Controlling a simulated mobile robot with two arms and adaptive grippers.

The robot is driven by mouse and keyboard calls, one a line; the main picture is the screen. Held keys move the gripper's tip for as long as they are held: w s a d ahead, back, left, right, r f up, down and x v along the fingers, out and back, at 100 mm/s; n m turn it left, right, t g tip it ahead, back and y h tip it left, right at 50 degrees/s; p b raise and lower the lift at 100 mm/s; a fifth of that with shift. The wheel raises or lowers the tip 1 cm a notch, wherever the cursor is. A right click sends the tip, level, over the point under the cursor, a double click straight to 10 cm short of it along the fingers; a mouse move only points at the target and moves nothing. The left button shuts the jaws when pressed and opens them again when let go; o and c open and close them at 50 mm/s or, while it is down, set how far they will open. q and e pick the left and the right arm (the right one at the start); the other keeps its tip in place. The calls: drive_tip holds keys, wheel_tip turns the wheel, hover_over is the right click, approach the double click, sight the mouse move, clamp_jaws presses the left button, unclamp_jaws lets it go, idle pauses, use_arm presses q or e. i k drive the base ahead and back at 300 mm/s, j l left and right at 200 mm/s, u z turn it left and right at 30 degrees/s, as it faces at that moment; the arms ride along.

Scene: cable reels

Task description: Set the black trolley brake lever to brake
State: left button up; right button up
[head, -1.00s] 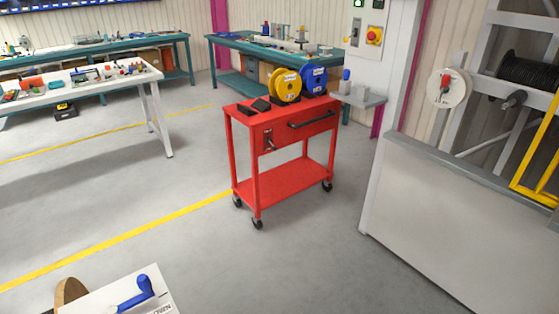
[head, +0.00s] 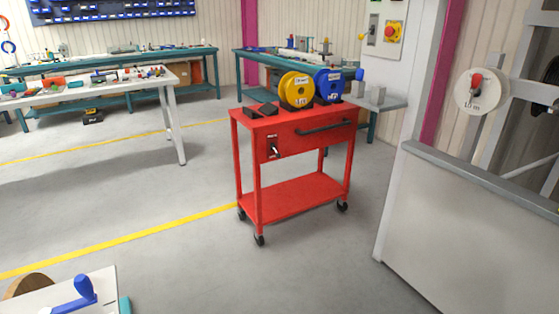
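The red trolley (head: 293,200) stands ahead on castors, a little right of the picture's middle. A small dark brake lever (head: 274,148) sits on its front panel at the left, below the top edge. It is too small to tell which setting it is on. A yellow reel (head: 297,90) and a blue reel (head: 329,85) stand upright on the trolley top, with black blocks (head: 262,110) beside them. A black handle bar (head: 325,128) runs along the front panel. Neither of my grippers is in view.
A grey-white cabinet or partition (head: 460,240) stands close at the right, with a white reel (head: 481,92) above it. A white table (head: 150,85) is at the left. A white board with a blue crank (head: 78,294) is at the lower left. The floor before the trolley is clear.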

sight(278, 155)
drive_tip(key=i+l, duration=0.2)
drive_tip(key=i, duration=0.2)
drive_tip(key=i+l, duration=0.2)
drive_tip(key=i, duration=0.25)
drive_tip(key=i+l+z, duration=0.1)
drive_tip(key=i, duration=0.3)
drive_tip(key=i+l, duration=0.2)
drive_tip(key=i, duration=0.25)
